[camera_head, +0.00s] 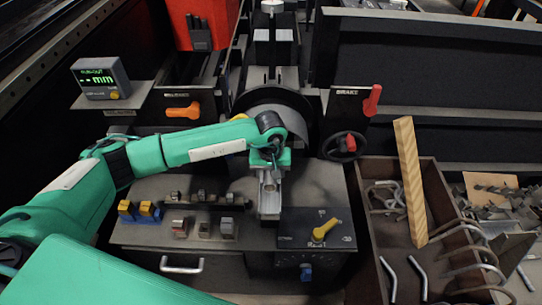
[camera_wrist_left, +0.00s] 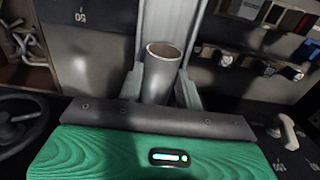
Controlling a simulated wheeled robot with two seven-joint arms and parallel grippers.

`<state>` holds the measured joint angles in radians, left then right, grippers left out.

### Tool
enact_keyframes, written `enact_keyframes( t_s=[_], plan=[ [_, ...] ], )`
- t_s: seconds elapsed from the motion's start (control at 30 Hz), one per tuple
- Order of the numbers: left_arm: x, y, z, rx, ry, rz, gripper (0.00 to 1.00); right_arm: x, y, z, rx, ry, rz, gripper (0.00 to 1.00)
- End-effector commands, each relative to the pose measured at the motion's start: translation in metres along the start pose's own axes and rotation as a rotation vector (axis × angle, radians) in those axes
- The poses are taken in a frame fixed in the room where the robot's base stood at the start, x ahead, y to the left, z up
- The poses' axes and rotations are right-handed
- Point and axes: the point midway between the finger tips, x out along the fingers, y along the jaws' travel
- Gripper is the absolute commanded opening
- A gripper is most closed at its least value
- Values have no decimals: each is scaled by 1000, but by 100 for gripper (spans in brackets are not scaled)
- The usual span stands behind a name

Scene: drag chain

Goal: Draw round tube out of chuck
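A grey metal round tube (camera_wrist_left: 158,75) with an open, brownish-rimmed end shows in the left wrist view. My left gripper (camera_wrist_left: 160,88) has its fingers on either side of the tube. Whether both fingers press on it is unclear. The tube's lower part is hidden behind the gripper's dark front edge. In the head view, my left gripper (camera_head: 269,200) is over the bench in front of the dark round chuck (camera_head: 275,103). My forearm and wrist cover part of the chuck, so its hold on the tube is hidden. My right gripper is not in view.
A dark bin (camera_head: 394,240) with bent metal rods and a leaning wooden bar (camera_head: 410,180) stands to the right. A red brake lever (camera_head: 372,100) and handwheel (camera_head: 343,146) are near the chuck. Small blocks (camera_head: 203,229) and a yellow-handled switch (camera_head: 326,230) sit on the bench.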

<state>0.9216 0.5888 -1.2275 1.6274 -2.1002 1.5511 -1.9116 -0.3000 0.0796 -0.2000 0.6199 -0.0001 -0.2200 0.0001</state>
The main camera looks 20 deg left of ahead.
Motion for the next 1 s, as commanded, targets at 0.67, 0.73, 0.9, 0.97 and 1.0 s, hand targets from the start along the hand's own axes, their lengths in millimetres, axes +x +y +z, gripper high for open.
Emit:
enact_keyframes(
  t_s=[0.67, 0.73, 0.9, 0.97, 1.0],
  plan=[
    [-2, 0, 10, 2, 1, 0, 8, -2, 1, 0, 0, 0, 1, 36],
    [-2, 0, 14, 1, 1, 0, 8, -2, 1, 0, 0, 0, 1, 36],
    [-3, 0, 22, 2, 0, 0, 8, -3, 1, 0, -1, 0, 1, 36],
    [-3, 0, 25, 1, 0, 0, 8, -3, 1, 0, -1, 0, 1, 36],
    [-3, 0, 27, 1, 0, 0, 8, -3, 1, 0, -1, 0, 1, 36]
  ],
)
